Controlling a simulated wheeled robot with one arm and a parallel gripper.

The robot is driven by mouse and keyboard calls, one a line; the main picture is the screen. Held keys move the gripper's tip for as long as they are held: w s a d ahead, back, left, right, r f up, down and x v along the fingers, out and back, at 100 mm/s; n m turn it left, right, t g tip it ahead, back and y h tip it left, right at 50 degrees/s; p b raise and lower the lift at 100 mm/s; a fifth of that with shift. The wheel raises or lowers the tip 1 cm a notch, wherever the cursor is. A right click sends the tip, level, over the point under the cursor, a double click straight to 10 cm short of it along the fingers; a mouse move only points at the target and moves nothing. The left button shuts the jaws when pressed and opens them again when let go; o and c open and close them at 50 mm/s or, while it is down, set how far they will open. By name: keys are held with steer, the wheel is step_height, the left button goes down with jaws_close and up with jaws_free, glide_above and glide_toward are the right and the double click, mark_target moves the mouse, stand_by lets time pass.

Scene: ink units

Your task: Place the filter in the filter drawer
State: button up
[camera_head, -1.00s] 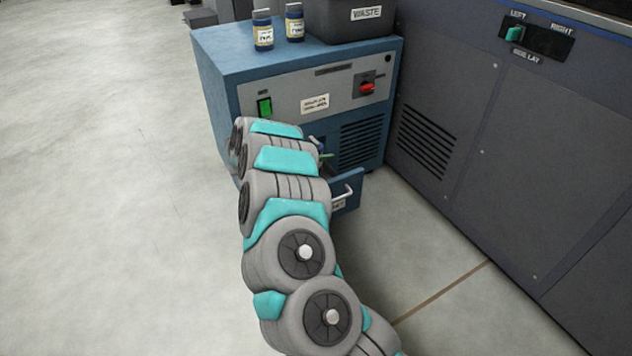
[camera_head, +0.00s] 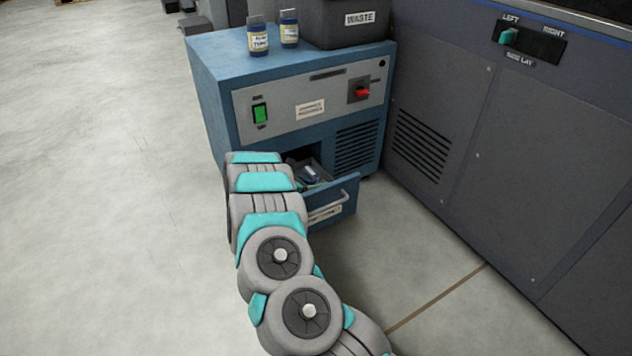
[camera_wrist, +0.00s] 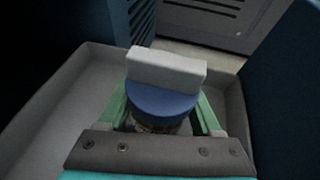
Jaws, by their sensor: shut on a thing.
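The filter (camera_wrist: 163,102), a round blue cap with a pale grey block on top, is between the two green fingers of my gripper (camera_wrist: 161,110) in the wrist view. My gripper is shut on it. The filter's lower part is mostly hidden. Around and below it is the grey inside of the filter drawer (camera_wrist: 50,130). Whether the filter touches the drawer floor I cannot tell. In the head view the open drawer (camera_head: 348,198) juts from the blue cabinet (camera_head: 215,95). My arm hides my gripper's outline there; a small bluish-white shape shows in the drawer.
Two labelled jars with blue bands (camera_head: 258,40) (camera_head: 289,30) and a dark waste bin (camera_head: 345,32) stand on the cabinet. A large grey machine (camera_head: 470,130) stands close on the right. The floor at left is clear.

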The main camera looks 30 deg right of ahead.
steer(key=shift+f, duration=0.15)
steer(key=o, duration=1.5)
steer(key=shift+c, duration=0.2)
steer(key=shift+r, duration=0.25)
steer(key=v, duration=1.2)
steer(key=shift+f+p, duration=0.1)
steer(key=shift+p, duration=0.2)
